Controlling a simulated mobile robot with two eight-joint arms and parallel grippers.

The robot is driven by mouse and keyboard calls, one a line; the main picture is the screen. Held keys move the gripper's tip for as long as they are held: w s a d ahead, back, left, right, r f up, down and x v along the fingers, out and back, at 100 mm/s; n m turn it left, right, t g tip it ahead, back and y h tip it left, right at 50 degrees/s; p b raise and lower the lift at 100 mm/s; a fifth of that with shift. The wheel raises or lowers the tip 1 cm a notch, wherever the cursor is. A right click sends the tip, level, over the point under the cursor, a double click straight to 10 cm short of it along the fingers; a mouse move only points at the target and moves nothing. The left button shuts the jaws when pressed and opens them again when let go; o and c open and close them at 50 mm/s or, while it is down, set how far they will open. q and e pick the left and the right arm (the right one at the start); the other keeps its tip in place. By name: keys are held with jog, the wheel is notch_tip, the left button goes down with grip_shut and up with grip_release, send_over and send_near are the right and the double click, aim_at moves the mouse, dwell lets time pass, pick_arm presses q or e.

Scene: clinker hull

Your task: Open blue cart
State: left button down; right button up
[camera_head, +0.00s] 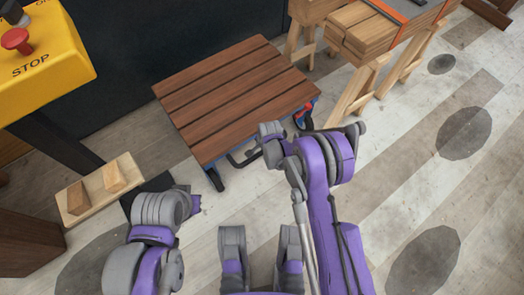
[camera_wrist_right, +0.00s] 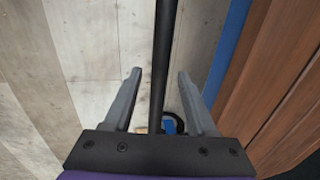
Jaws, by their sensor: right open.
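The blue cart (camera_head: 235,92) stands on the floor in the middle of the head view. It has a brown slatted wooden top, a blue frame and dark wheels. A black bar handle (camera_head: 240,161) runs along its near side. My right gripper (camera_wrist_right: 158,76) is open, with the black bar (camera_wrist_right: 163,35) between its two fingers in the right wrist view. I cannot tell whether the fingers touch the bar. The cart's slats (camera_wrist_right: 285,70) and blue edge lie to the right there. My left arm (camera_head: 158,215) is at lower left in the head view; its jaw state is unclear.
A yellow box with a red STOP button (camera_head: 17,40) is at upper left. A pale wooden board with blocks (camera_head: 75,210) lies at left. Wooden trestles with stacked planks (camera_head: 365,40) stand behind the cart at right. The floor at right is clear, with dark round patches.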

grip_shut()
dwell(1.4)
